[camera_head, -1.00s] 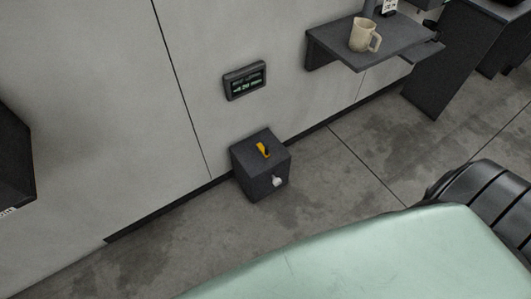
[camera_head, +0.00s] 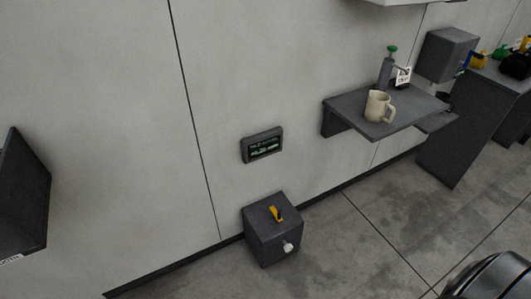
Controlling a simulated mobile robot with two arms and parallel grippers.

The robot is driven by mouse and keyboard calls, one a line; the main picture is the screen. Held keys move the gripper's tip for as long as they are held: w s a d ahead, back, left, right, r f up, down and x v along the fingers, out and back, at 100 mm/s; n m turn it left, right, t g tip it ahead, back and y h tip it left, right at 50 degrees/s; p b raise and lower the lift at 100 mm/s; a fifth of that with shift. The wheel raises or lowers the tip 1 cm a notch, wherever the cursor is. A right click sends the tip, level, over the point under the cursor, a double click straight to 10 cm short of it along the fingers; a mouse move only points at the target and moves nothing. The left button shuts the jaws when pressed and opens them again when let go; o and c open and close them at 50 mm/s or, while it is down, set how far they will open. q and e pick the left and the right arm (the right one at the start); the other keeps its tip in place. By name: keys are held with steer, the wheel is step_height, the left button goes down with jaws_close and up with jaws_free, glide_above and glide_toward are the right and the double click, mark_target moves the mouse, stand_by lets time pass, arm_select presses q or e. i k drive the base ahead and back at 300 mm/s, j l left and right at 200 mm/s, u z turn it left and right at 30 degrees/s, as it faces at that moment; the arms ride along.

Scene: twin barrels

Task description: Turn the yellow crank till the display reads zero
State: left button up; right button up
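The yellow crank (camera_head: 276,213) sits on top of a dark box (camera_head: 270,245) on the floor against the wall. A white knob (camera_head: 288,247) sticks out from the front of the box. The display (camera_head: 262,146) is a dark panel on the wall above the box, with two lines of greenish text too small and blurred to read. Neither of my grippers is in view, and nothing touches the crank.
A wall shelf (camera_head: 348,108) to the right holds a beige mug (camera_head: 376,105) and a green-topped dispenser (camera_head: 387,70). A dark bench (camera_head: 459,130) stands further right. A dark panel (camera_head: 22,195) juts in at the left. Grey floor (camera_head: 370,245) is clear right of the box.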

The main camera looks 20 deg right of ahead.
mark_target(276, 212)
steer(key=i+l+z, duration=0.25)
steer(key=i, duration=0.2)
steer(key=i+z, duration=0.25)
steer(key=i, duration=0.15)
